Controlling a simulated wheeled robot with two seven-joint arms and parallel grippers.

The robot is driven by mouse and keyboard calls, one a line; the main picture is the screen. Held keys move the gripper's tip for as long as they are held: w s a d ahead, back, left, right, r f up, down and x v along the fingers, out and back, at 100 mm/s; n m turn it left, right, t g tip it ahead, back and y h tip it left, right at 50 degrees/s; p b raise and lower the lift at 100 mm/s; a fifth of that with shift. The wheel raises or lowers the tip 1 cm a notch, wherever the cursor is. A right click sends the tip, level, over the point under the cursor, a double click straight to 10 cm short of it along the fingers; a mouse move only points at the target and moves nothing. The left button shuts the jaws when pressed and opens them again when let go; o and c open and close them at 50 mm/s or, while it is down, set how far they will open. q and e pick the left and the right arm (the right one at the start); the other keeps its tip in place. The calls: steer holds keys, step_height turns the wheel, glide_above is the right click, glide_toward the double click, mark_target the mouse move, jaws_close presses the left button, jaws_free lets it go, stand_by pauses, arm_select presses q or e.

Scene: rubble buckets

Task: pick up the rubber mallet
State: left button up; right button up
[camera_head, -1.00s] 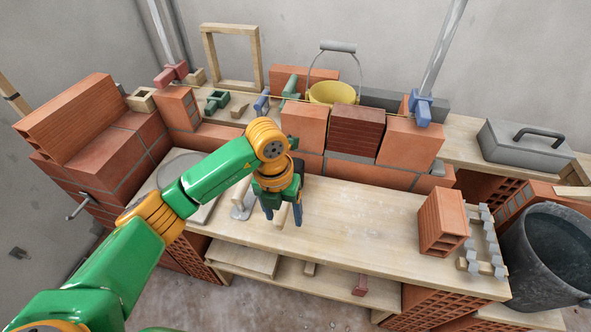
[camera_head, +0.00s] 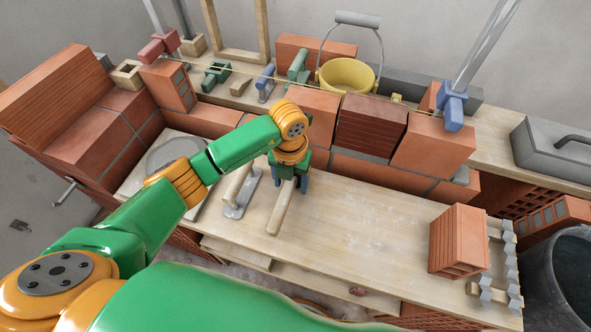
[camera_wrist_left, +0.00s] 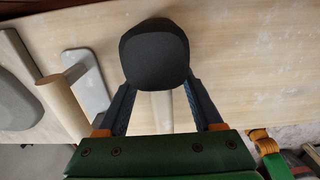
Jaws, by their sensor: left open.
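The rubber mallet lies on the wooden worktop. In the left wrist view its black head (camera_wrist_left: 155,55) is just beyond my fingertips, and its pale handle (camera_wrist_left: 162,112) runs back between the fingers. In the head view the wooden handle (camera_head: 281,208) points toward me, and my gripper hides the head. My left gripper (camera_head: 289,178) is open, low over the mallet, with one finger on each side; it also shows in the left wrist view (camera_wrist_left: 159,88). Whether the fingers touch the handle cannot be told. My right gripper is not in view.
A steel float (camera_head: 241,196) with a wooden handle lies close left of the mallet. A brick wall (camera_head: 372,122) with a yellow bucket (camera_head: 347,76) stands behind. The worktop (camera_head: 355,225) is bare to the right, up to a brick (camera_head: 458,240). A dark bucket (camera_head: 562,270) stands far right.

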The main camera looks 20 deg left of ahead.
mark_target(285, 194)
arm_select(q)
steer(key=shift+f, duration=0.3)
steer(key=shift+r, duration=0.1)
jaws_close()
step_height(285, 194, up, 4)
steer(key=shift+w+f, duration=0.1)
steer(key=shift+f, duration=0.15)
steer(key=s+r+p, duration=0.1)
steer(key=s+r, duration=0.3)
steer(key=shift+r+p, duration=0.35)
steer(key=s+r+p, duration=0.2)
steer(key=s+r, duration=0.2)
steer(key=s, duration=0.6)
steer(key=shift+a+r, duration=0.2)
steer(key=shift+r, duration=0.2)
